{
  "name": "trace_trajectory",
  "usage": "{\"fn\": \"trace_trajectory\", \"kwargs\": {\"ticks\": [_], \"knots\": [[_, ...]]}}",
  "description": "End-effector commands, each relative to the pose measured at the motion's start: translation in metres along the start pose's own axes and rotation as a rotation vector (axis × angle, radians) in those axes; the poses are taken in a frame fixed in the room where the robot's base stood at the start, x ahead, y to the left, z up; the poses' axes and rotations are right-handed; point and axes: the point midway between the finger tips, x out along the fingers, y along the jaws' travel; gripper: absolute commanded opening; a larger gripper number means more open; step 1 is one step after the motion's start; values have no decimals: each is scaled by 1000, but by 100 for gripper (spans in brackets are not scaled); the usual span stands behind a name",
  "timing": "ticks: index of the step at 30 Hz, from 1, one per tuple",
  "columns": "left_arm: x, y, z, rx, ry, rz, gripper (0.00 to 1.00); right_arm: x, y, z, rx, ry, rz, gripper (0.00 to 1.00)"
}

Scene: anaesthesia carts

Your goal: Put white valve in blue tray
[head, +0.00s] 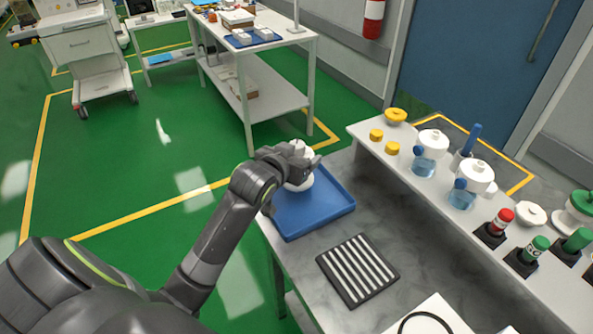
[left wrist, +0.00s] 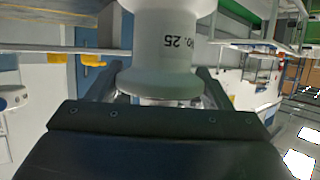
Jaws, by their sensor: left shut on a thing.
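The white valve (left wrist: 168,70) is large in the left wrist view, with dark print on its side. My left gripper (left wrist: 160,98) is shut on it, with a dark finger on each side of its lower part. In the head view my left gripper (head: 287,158) is over the far left part of the blue tray (head: 325,212), and the white valve (head: 304,181) shows partly behind it. I cannot tell whether the valve touches the tray. The rest of the tray looks empty. My right gripper is not in view.
A black ribbed mat (head: 357,270) lies on the grey bench in front of the tray. A raised white shelf (head: 437,185) along the right holds blue-and-white jars (head: 428,158), yellow caps (head: 396,115) and several red or green-topped vials (head: 497,222).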

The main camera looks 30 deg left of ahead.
Motion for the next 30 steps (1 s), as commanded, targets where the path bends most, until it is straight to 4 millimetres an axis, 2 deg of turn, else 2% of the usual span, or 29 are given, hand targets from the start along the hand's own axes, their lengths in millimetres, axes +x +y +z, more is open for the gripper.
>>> {"fn": "trace_trajectory", "kwargs": {"ticks": [6,9,20,21,26,30], "knots": [[11,0,28,-2,-2,1,39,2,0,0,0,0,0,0],[14,0,35,-1,0,1,39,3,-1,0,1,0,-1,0],[16,0,38,0,2,1,39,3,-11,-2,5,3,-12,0],[16,0,39,0,0,0,74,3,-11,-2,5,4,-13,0],[16,0,39,0,0,0,95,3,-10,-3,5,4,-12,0],[16,0,39,0,0,0,95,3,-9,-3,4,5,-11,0]]}}
